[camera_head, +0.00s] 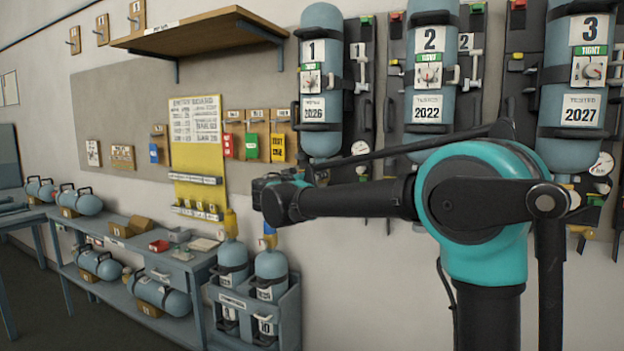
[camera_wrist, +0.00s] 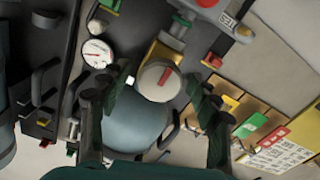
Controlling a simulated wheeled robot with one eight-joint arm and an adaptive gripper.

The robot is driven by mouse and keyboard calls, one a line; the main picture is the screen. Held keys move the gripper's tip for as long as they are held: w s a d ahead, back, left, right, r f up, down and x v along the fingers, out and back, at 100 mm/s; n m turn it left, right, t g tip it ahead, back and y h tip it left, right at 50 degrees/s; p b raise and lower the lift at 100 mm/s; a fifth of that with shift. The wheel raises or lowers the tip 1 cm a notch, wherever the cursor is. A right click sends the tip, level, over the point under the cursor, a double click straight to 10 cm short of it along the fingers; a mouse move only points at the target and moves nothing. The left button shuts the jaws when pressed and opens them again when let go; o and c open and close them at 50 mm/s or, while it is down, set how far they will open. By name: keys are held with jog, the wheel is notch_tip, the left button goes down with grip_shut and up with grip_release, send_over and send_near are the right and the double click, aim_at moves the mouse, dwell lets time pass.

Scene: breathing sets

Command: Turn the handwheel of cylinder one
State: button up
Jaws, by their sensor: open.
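Cylinder one (camera_head: 321,80) is blue-grey and hangs on the wall, strapped to a dark backplate. Its lower end also shows in the wrist view (camera_wrist: 136,124). The handwheel (camera_wrist: 160,83), a round pale knob with a red bar across its face, sits at that end in the wrist view. In the head view my arm hides this area. My gripper (camera_wrist: 152,98) is open, its dark fingers to either side of the handwheel in the picture. I cannot tell whether they touch it.
A pressure gauge (camera_wrist: 97,53) and hoses are close to the handwheel. Cylinder two (camera_head: 430,80) and cylinder three (camera_head: 577,85) hang to the right. A yellow board (camera_head: 196,150) and tags are on the wall to the left. A crate (camera_head: 284,311) of cylinders stands below.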

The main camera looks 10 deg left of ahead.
jog(key=v, duration=1.2)
jog(key=s+d+f+g, duration=0.3)
jog(key=d+f+g, duration=0.5)
jog(key=d+f, duration=1.6)
jog(key=s+d+f+g+y, duration=0.2)
jog(key=s+d+f+g, duration=0.1)
jog(key=s+d+f, duration=0.65)
jog(key=s+f+g+y, duration=0.1)
jog(key=s+f+y, duration=0.3)
jog(key=s+f, duration=0.7)
jog(key=shift+s+d+f+n+g, duration=0.2)
jog(key=shift+s+n+g, duration=0.2)
jog(key=shift+s, duration=0.4)
